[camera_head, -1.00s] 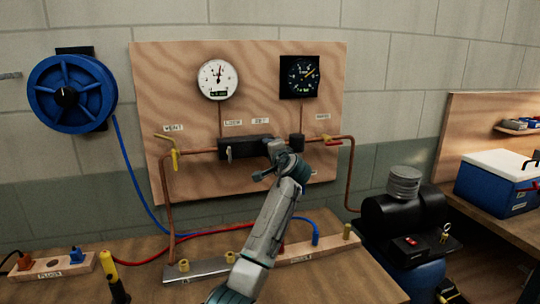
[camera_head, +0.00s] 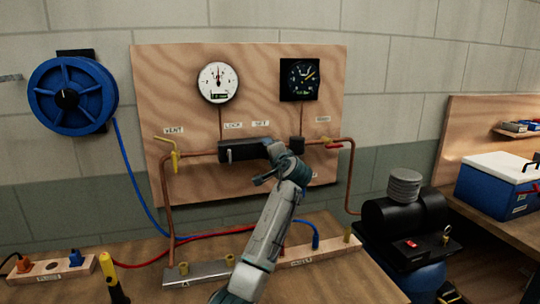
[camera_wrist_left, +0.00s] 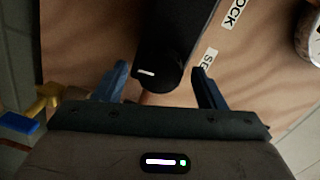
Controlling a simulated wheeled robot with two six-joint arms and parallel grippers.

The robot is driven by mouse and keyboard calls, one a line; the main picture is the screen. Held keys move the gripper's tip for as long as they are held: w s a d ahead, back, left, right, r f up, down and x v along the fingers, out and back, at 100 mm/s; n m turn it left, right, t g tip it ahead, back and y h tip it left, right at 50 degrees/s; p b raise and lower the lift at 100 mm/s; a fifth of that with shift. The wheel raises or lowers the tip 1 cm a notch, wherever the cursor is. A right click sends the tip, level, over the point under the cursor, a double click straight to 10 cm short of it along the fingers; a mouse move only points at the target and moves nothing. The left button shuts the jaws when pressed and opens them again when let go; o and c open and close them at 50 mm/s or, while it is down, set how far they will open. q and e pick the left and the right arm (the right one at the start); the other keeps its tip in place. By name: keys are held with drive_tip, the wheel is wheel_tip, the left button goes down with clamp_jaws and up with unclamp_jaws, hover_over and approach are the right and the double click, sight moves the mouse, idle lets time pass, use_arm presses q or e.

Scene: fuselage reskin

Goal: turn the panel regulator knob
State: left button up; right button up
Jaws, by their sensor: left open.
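The black regulator (camera_head: 238,152) is on the wooden panel between copper pipes, under the LOCK and SET labels. My left gripper (camera_head: 270,150) is at its right part and hides some of it. In the left wrist view, a rounded black end with a white mark, seemingly the regulator knob (camera_wrist_left: 158,72), lies between the two blue fingers of my left gripper (camera_wrist_left: 160,84). The fingers are open, with visible gaps on both sides. I cannot tell how deep the knob sits between them. My right gripper is not in view.
A white gauge (camera_head: 218,82) and a black gauge (camera_head: 300,78) are above the regulator. A yellow vent lever (camera_head: 174,160) is left and a red-and-yellow valve handle (camera_head: 331,144) right. A blue hose reel (camera_head: 72,94) hangs at left. A black compressor (camera_head: 405,218) stands right of the bench.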

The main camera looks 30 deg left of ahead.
use_arm(q)
drive_tip(key=b+v, duration=0.2)
drive_tip(key=v, duration=0.8)
drive_tip(key=shift+s+d+b, duration=0.2)
drive_tip(key=shift+b, duration=0.15)
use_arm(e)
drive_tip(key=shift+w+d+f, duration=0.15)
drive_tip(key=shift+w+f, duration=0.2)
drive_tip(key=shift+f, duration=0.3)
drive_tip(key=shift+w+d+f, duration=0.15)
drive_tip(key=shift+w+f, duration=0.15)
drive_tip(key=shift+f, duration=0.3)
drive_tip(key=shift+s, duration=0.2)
